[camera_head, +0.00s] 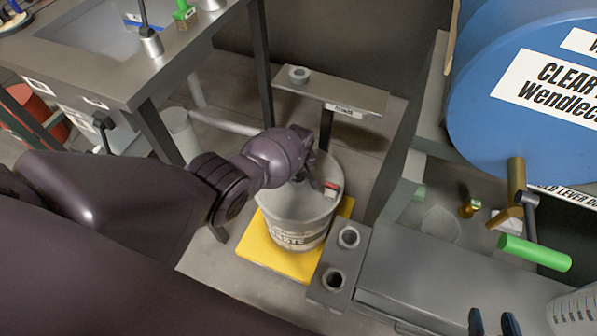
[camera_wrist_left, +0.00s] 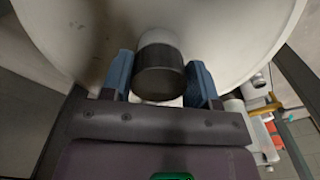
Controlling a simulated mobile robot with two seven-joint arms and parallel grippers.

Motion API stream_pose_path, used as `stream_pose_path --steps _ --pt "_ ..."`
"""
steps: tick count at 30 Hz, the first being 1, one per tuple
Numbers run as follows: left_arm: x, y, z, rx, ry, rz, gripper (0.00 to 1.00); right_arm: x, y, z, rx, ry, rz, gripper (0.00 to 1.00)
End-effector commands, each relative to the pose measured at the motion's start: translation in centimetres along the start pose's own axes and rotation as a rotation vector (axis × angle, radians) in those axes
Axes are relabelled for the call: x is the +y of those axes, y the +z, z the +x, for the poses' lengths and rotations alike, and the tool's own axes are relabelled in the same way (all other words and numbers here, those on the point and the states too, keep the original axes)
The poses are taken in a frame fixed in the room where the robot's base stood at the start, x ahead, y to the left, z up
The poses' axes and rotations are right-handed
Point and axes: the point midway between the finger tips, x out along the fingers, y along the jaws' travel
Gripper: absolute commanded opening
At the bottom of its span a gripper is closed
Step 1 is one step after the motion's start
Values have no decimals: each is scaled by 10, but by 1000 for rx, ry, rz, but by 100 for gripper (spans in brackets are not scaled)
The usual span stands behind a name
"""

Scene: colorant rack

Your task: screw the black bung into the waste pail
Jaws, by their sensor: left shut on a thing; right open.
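The waste pail (camera_head: 296,225) is a pale bucket with a "WASTE" label, standing on a yellow mat (camera_head: 252,250). My left arm reaches over it, with the left gripper (camera_head: 318,178) at its top, partly hidden by the wrist. In the left wrist view, the left gripper's blue fingers (camera_wrist_left: 162,78) are shut on the black bung (camera_wrist_left: 158,83), a short dark cylinder against the pail's pale, round top (camera_wrist_left: 235,35). A grey part shows beyond the bung; I cannot tell whether threads are engaged. My right gripper (camera_head: 494,324) is open and empty at the bottom edge of the head view.
A grey block with two round sockets (camera_head: 325,291) stands right of the mat. A narrow shelf (camera_head: 350,97) with a grey ring is behind the pail. A blue drum (camera_head: 490,125) with a brass tap and a green handle (camera_head: 535,252) is at the right. A metal bench is at upper left.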

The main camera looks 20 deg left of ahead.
Motion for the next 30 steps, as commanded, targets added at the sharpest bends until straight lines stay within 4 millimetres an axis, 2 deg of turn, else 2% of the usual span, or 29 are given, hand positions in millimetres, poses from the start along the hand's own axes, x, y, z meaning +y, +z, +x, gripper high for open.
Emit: stream_pose_path --steps 30 --pt "-5 -3 1 2 1 1070 30 -2 7 1 -13 -4 1 43"
